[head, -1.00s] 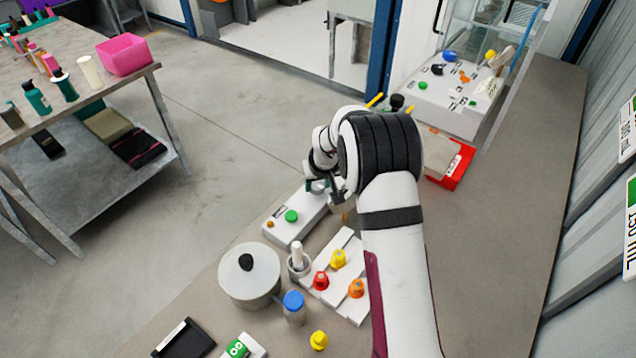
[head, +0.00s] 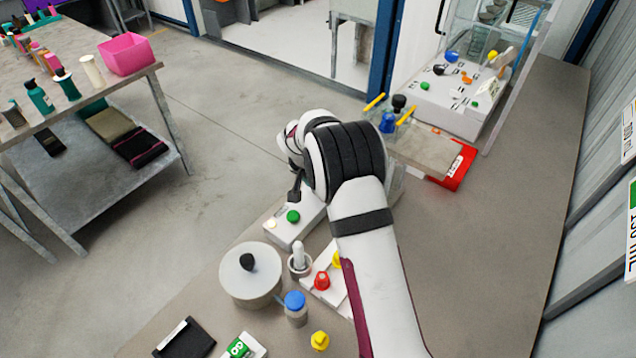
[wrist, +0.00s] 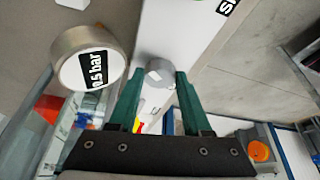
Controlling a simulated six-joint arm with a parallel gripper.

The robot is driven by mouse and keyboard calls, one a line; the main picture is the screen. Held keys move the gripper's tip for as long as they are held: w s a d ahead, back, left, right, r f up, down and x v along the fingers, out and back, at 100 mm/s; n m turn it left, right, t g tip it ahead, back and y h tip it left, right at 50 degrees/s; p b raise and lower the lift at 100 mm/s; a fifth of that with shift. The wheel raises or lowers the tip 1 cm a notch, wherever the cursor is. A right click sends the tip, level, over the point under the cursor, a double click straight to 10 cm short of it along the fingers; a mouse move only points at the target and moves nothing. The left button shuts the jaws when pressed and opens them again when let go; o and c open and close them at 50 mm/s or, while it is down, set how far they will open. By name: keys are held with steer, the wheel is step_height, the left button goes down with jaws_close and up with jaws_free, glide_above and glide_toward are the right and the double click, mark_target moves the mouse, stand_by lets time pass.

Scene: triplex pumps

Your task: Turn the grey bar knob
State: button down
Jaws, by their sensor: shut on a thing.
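The grey knob (wrist: 158,72) is a small round grey piece on a white panel in the wrist view. The green fingers of my gripper (wrist: 158,80) stand on both sides of it and are shut on it. Beside it on the left is a larger grey cylinder (wrist: 62,45) with a "0.5 bar" label. In the head view my arm hides the knob and the fingertips. The near end of a white box with a green button (head: 293,217) and a small pale round spot (head: 271,224) shows beside my arm.
A lidded pot (head: 250,280), a mortar with pestle (head: 299,260), a blue-capped jar (head: 295,308) and a yellow knob (head: 319,341) stand near the box. A red tray (head: 458,168) and another white control panel (head: 460,100) are farther back. The bench on the right is clear.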

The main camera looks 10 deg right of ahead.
steer(key=m, duration=0.2)
steer(key=m+g+h, duration=0.1)
steer(key=m, duration=0.1)
steer(key=m+g, duration=0.1)
steer(key=m, duration=0.1)
steer(key=shift+w+a+h, duration=0.2)
steer(key=shift+a+h, duration=0.05)
steer(key=shift+h, duration=0.05)
steer(key=m, duration=0.2)
steer(key=m+g, duration=0.1)
steer(key=m, duration=0.1)
steer(key=m+g, duration=0.1)
steer(key=m, duration=0.1)
steer(key=shift+w+m, duration=0.25)
steer(key=shift+m, duration=0.05)
steer(key=shift+g, duration=0.3)
steer(key=shift+c, duration=1.7)
jaws_free()
steer(key=shift+h, duration=0.3)
